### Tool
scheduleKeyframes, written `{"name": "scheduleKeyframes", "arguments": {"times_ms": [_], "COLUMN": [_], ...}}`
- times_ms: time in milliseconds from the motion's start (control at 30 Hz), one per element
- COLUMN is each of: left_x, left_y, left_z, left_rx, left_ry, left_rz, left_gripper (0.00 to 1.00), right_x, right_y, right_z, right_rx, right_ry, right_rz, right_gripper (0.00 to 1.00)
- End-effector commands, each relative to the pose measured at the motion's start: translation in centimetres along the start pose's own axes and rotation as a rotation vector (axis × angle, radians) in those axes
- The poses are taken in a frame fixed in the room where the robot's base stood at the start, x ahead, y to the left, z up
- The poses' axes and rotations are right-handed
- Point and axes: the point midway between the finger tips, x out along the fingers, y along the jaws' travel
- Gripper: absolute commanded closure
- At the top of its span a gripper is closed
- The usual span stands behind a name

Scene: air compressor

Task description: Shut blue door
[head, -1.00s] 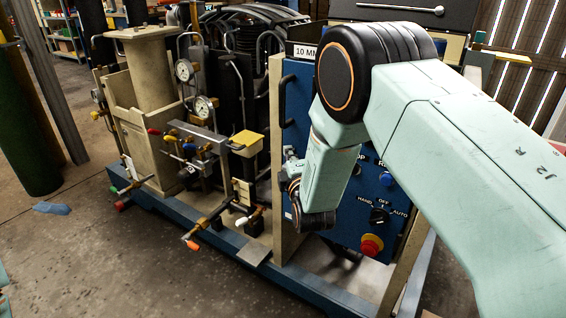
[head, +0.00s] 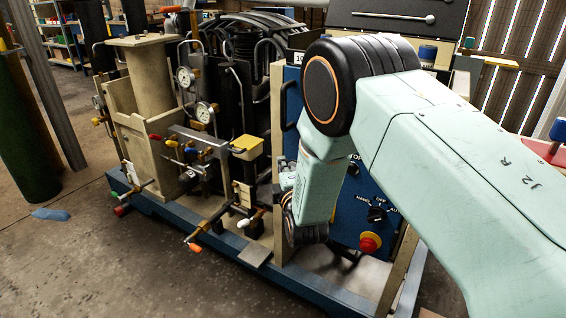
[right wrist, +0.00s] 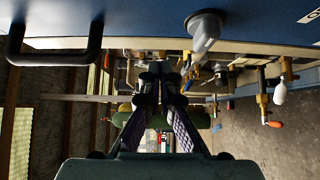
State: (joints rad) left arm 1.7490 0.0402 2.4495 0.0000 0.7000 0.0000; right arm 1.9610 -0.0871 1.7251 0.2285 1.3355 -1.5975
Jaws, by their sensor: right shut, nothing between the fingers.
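The blue door (head: 352,215) is the panel with switches and a red button on the right part of the compressor in the head view. My right forearm and wrist cover much of it. Its dark-blue face fills the top of the right wrist view (right wrist: 130,22), with a black bar handle (right wrist: 55,55) at left and a grey latch knob (right wrist: 205,30). My right gripper (right wrist: 161,72) is shut and empty, just off the door's face near its edge. In the head view it is mostly hidden behind my wrist. I cannot tell how far the door stands open. My left gripper is not in view.
A cream frame post (head: 276,150) stands left of the door. Valves and pipes with an orange-tipped lever (head: 194,247) stick out further left. A blue base rail (head: 230,240) runs along the front. The concrete floor (head: 100,270) in front is mostly clear.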

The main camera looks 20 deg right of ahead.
Motion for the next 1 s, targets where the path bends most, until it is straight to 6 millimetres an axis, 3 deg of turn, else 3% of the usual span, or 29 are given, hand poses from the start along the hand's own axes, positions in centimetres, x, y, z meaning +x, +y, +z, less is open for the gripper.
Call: {"name": "scheduleKeyframes", "arguments": {"times_ms": [400, 600, 833, 933, 1000], "left_x": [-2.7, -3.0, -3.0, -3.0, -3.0], "left_y": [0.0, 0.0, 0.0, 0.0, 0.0], "left_z": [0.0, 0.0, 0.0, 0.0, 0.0], "left_rx": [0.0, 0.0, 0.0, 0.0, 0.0], "left_ry": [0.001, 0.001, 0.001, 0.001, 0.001], "left_rz": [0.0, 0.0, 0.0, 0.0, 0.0], "left_gripper": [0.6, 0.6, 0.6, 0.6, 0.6], "right_x": [-7.4, -8.8, -9.1, -9.3, -10.1], "right_y": [0.1, 0.1, -0.1, -1.4, -3.4], "right_z": [0.3, 0.3, 0.3, 0.2, 0.1], "right_rx": [-0.002, -0.001, 0.047, 0.18, 0.311], "right_ry": [0.002, 0.001, 0.0, -0.001, -0.01], "right_rz": [-0.006, -0.004, -0.01, -0.071, -0.162], "right_gripper": [1.0, 1.0, 1.0, 1.0, 1.0]}}
